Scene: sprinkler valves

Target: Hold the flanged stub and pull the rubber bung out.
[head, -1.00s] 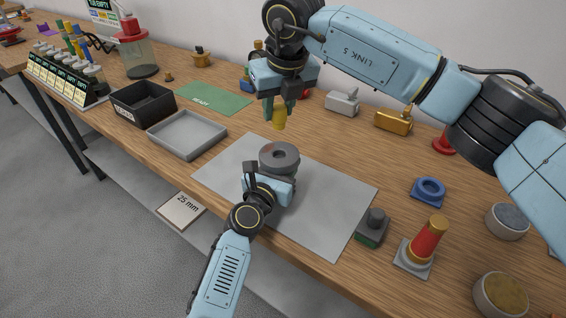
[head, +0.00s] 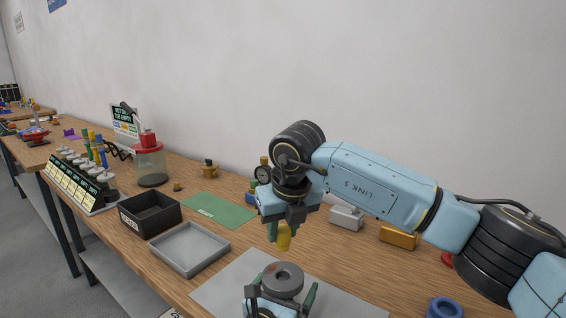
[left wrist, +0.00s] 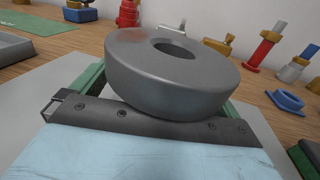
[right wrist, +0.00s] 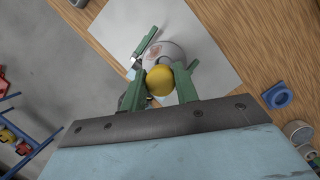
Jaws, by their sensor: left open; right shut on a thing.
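The flanged stub (head: 283,278), a grey round piece with a hole in its top, stands upright on the grey mat. It fills the middle of the left wrist view (left wrist: 175,78), and its hole looks empty. My left gripper (head: 282,297) is open around the stub, with a green finger apart on either side. My right gripper (head: 283,226) is shut on the yellow rubber bung (head: 284,239) and holds it in the air above the stub, clear of it. The right wrist view shows the bung (right wrist: 160,80) between the green fingers. The stub's lower part is hidden.
A grey tray (head: 188,262) and a black box (head: 123,216) stand left of the mat (head: 222,292). A green mat (head: 212,209) lies behind them. A blue ring (head: 444,308) is to the right. Metal fittings (head: 346,216) stand at the back.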

